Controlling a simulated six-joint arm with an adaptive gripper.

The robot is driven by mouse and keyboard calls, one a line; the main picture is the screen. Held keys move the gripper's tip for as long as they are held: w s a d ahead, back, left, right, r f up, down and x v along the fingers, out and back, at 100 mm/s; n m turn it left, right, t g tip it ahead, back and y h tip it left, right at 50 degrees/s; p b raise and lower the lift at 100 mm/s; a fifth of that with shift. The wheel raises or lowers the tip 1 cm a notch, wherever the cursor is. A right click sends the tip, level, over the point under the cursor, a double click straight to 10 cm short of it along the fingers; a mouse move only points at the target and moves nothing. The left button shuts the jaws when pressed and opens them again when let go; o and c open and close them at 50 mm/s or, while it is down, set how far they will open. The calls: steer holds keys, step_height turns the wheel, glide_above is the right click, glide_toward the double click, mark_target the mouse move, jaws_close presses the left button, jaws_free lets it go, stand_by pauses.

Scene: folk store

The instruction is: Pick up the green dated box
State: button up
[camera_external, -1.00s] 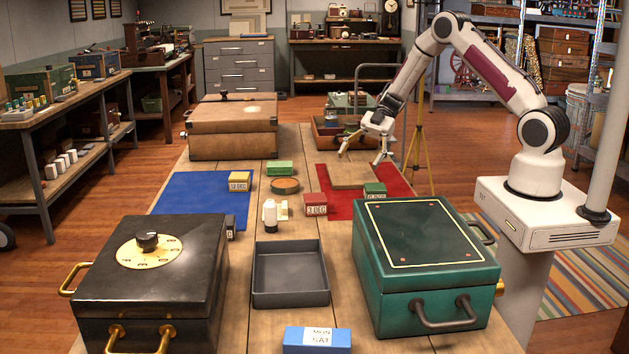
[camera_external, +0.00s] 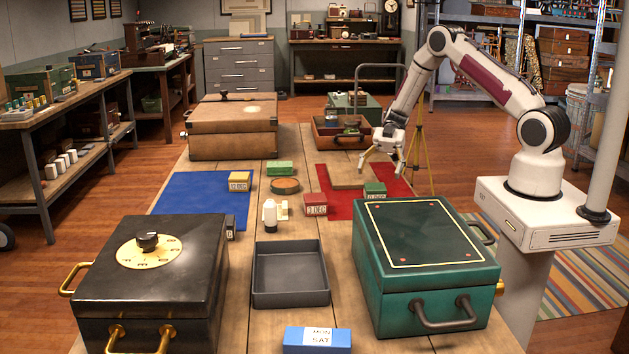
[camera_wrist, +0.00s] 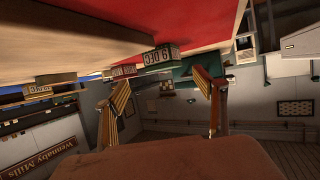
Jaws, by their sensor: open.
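The green dated box (camera_external: 375,190) is a small block on the red mat (camera_external: 336,207), just behind the large green chest. In the wrist view the green dated box (camera_wrist: 162,56) shows upside down, with lettering like "9 DEC" on its pale face. My gripper (camera_external: 381,174) is above and slightly behind it, apart from it, with its fingers spread and nothing between them. In the wrist view my gripper (camera_wrist: 163,92) has one yellow-striped finger on each side, with the green dated box roughly between them in the picture.
A wooden board (camera_external: 348,176) lies on the red mat. A red dated box (camera_external: 316,205) sits at the mat's front left. The tall green chest (camera_external: 425,245) stands close in front. A plain green box (camera_external: 279,168) and yellow dated box (camera_external: 239,183) are left.

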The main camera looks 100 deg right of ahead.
mark_target(375, 185)
steer(key=shift+w+a+f, duration=0.2)
steer(key=shift+w+a, duration=0.05)
steer(key=shift+a, duration=0.3)
steer(key=shift+a, duration=0.1)
steer(key=shift+a+r+x, duration=0.1)
steer(key=shift+r+x, duration=0.05)
steer(key=shift+x, duration=1.1)
steer(key=shift+a+r+x, duration=0.1)
steer(key=shift+r+x, duration=0.05)
steer(key=shift+x, duration=1.1)
steer(key=shift+s, duration=0.15)
steer(key=c, duration=1.8)
